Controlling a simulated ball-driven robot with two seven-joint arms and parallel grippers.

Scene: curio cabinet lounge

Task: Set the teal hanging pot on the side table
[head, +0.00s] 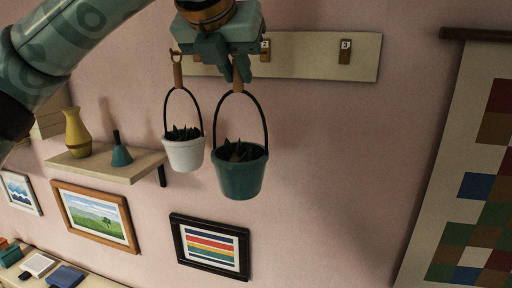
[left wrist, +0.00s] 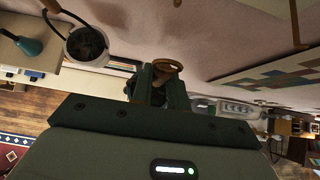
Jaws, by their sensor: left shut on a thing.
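The teal hanging pot (head: 240,173), with a dark plant and a black hoop handle, hangs upright below my left gripper (head: 236,68). The gripper is shut on the brown loop at the top of its handle; this brown loop (left wrist: 168,66) also shows between the fingers in the left wrist view (left wrist: 160,88). The pot's body is hidden behind the gripper there. I cannot make out the side table for certain in either view. My right gripper is in neither view.
A white hanging pot (head: 184,155) hangs close to the left of the teal one. Behind is a pale hook rail (head: 320,58). A wall shelf (head: 105,164) holds a yellow vase (head: 76,133) and a teal bottle (head: 121,154). Framed pictures and a patchwork hanging (head: 470,190) cover the wall.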

